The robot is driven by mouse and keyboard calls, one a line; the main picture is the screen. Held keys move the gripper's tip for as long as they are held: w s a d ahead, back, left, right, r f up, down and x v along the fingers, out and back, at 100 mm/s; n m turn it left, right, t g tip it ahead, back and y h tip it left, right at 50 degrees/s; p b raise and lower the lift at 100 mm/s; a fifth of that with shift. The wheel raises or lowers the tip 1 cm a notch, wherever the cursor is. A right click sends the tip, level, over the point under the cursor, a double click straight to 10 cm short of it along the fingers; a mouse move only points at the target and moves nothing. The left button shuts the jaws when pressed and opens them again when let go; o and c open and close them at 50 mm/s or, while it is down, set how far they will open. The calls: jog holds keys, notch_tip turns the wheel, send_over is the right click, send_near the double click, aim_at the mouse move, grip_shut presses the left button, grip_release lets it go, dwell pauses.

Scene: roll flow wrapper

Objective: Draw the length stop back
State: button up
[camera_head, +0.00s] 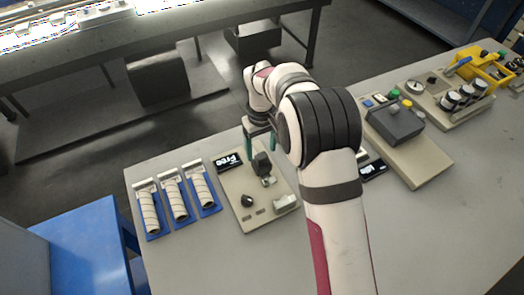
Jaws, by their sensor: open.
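A beige panel (233,186) lies on the grey table and carries a black display reading "Free" (229,162). A dark upright block (262,163) stands on it, with a small pale metal part (268,182) just in front. I cannot tell for certain which part is the length stop. A black knob (247,200) and a light grey block (285,203) sit nearer the panel's front edge. My gripper (261,150) points down with its green fingers open, above or just behind the dark block. No contact is visible. My arm hides the panel's right surroundings.
Several white rolls on blue holders (173,199) stand to the left. To the right are a dark grey box with coloured buttons (396,123), black-and-white rolls (466,94) and a yellow bin (485,70). The table's front right (440,230) is clear.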

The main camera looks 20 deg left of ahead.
aim_at(262, 162)
jog(key=shift+f, duration=1.3)
grip_shut()
